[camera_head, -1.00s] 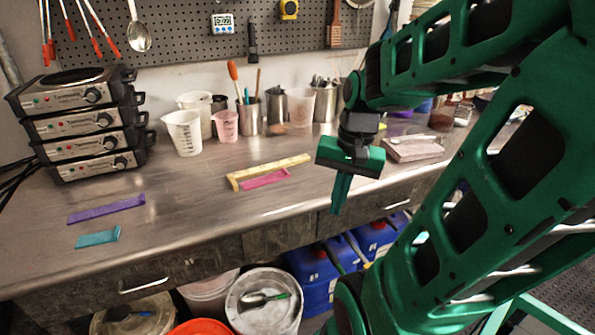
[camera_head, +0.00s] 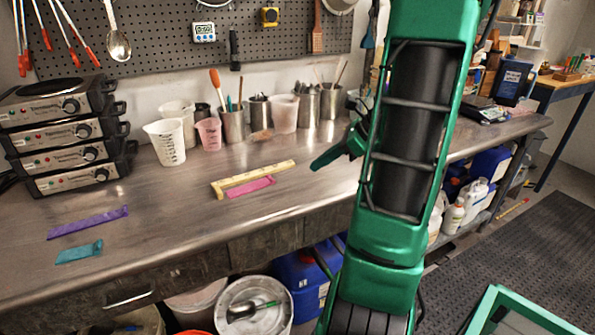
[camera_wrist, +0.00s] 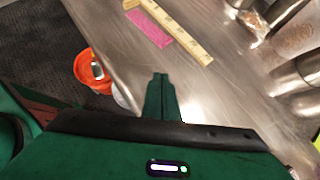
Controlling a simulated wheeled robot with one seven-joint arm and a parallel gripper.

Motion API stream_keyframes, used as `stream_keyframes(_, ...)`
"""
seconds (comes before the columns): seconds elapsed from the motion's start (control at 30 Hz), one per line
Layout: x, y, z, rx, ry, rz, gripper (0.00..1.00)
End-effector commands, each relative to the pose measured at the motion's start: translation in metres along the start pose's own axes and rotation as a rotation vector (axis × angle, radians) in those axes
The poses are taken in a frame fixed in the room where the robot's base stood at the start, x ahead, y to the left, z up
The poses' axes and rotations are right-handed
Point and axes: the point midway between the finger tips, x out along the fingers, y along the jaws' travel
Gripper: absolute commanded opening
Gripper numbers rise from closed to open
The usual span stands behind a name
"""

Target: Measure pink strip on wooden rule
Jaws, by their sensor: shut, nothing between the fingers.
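The wooden rule (camera_head: 238,183) is a pale yellow L-shaped piece lying on the steel bench. The pink strip (camera_head: 251,188) lies flat along the rule's near side, close against it; I cannot tell if they touch. The wrist view shows the rule (camera_wrist: 183,35) and the pink strip (camera_wrist: 150,30) at the top, beyond my fingertips. My gripper (camera_head: 316,165) is to the right of both and apart from them. In the wrist view my gripper's fingers (camera_wrist: 160,78) are together and empty. A purple strip (camera_head: 88,222) and a teal strip (camera_head: 79,252) lie at the bench's left.
Stacked hot plates (camera_head: 70,135) stand at the back left. A measuring jug (camera_head: 166,142), a pink cup (camera_head: 209,134) and metal utensil pots stand along the wall. Buckets (camera_head: 253,305) sit below the bench's front edge.

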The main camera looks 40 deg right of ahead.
Motion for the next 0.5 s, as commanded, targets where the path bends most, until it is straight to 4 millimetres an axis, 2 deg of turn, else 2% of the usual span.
stream_keyframes(0.5,0.091,0.002,0.0,-0.004,0.002,0.006,0.0)
